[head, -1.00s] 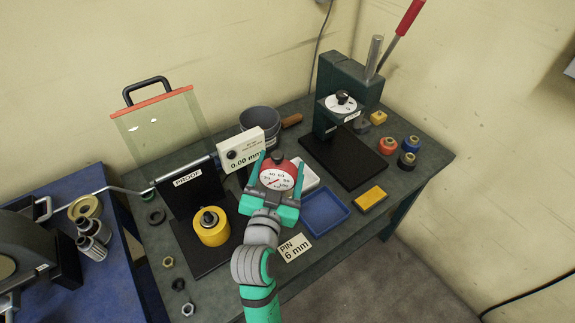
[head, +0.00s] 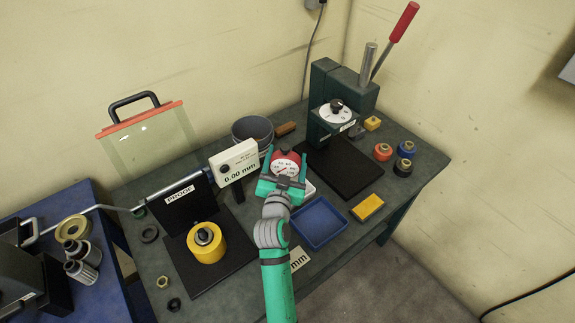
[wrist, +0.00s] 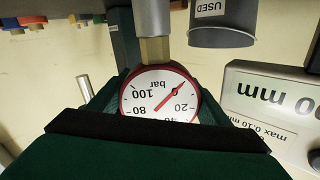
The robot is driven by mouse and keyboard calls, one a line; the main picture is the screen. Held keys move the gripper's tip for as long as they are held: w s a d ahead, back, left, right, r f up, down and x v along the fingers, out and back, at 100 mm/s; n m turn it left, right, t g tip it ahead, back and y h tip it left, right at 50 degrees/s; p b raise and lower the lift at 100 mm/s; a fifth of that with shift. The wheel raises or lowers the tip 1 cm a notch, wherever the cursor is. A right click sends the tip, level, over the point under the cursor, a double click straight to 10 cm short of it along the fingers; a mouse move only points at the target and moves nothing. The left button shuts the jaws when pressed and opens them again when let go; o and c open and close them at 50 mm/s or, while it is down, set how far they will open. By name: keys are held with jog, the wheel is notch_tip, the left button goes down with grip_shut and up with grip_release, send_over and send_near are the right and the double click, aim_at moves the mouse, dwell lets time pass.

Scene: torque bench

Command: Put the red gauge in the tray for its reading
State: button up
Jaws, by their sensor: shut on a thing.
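The red gauge (head: 284,163), with a round white dial, is held between the fingers of my gripper (head: 284,168), above the bench. In the wrist view the gauge (wrist: 160,95) shows upside down with a brass stem; its red needle lies near the 0 mark of a bar scale. A blue tray (head: 320,222) lies to the right of and nearer than my gripper and looks empty. A pale tray or block (head: 309,189) shows just beside my gripper, mostly hidden by it.
A white readout (head: 234,161) showing 0.00 mm stands left of the gauge. A grey bucket (head: 252,130) is behind it. A green press (head: 340,95) stands back right. A yellow cylinder (head: 206,245) is at left, a yellow block (head: 367,207) right of the blue tray.

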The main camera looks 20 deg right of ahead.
jog(key=shift+w+d+f, duration=0.2)
jog(key=shift+d+f, duration=0.05)
jog(key=shift+f, duration=0.6)
jog(key=shift+w+d+f, duration=0.2)
jog(key=shift+w+f, duration=0.05)
jog(key=shift+f, duration=0.55)
jog(key=shift+w+d+f, duration=0.2)
jog(key=shift+d+f, duration=0.05)
jog(key=shift+f, duration=0.6)
jog(key=o, duration=1.5)
jog(key=shift+f, duration=0.15)
jog(key=shift+o, duration=0.2)
jog(key=v, duration=1.2)
jog(key=shift+s, duration=0.1)
